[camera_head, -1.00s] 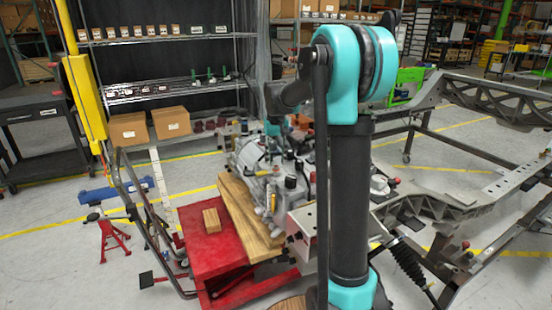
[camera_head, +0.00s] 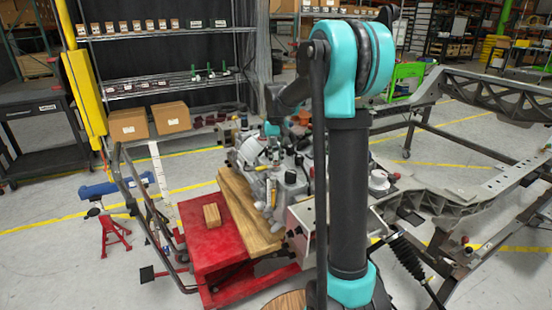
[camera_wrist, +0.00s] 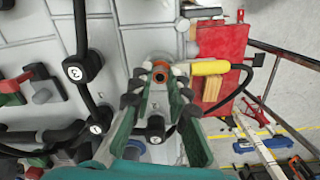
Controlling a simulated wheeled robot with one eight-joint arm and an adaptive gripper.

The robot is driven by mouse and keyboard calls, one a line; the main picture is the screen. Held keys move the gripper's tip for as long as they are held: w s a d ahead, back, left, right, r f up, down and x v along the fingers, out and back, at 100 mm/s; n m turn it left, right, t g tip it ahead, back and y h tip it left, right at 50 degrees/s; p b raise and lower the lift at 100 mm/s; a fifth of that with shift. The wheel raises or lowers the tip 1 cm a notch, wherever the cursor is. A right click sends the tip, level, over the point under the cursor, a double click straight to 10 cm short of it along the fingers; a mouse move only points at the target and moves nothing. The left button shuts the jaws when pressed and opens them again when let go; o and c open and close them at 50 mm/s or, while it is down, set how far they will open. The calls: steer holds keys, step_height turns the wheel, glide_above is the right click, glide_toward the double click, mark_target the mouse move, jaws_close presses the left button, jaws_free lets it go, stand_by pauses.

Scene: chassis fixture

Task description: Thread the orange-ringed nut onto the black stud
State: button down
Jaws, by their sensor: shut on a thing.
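In the wrist view, my gripper (camera_wrist: 161,78) has its two green fingers closed in on a small nut with an orange ring (camera_wrist: 160,72). The nut sits between the dark fingertips, with its round opening facing the camera. The black stud cannot be made out; the nut and fingers hide what lies directly beyond them. I cannot tell whether the nut touches a stud. In the head view, my arm covers part of the grey machinery (camera_head: 250,152), and the fingertips and nut cannot be made out there.
A yellow cylindrical part (camera_wrist: 209,67) with a black cable lies just right of the fingertips. Black hoses with numbered caps (camera_wrist: 76,72) run along the left. A red cart (camera_head: 205,249) carries a wooden board (camera_head: 236,203) and a small wooden block (camera_head: 211,215). A chassis frame stands at right.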

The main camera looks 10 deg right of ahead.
steer(key=m, duration=0.4)
steer(key=shift+m, duration=0.4)
steer(key=m, duration=0.4)
steer(key=shift+f+m, duration=0.1)
steer(key=shift+m, duration=0.3)
steer(key=m, duration=0.5)
steer(key=shift+f, duration=0.1)
steer(key=shift+m, duration=1.4)
steer(key=shift+m, duration=1.5)
steer(key=c, duration=1.4)
jaws_free()
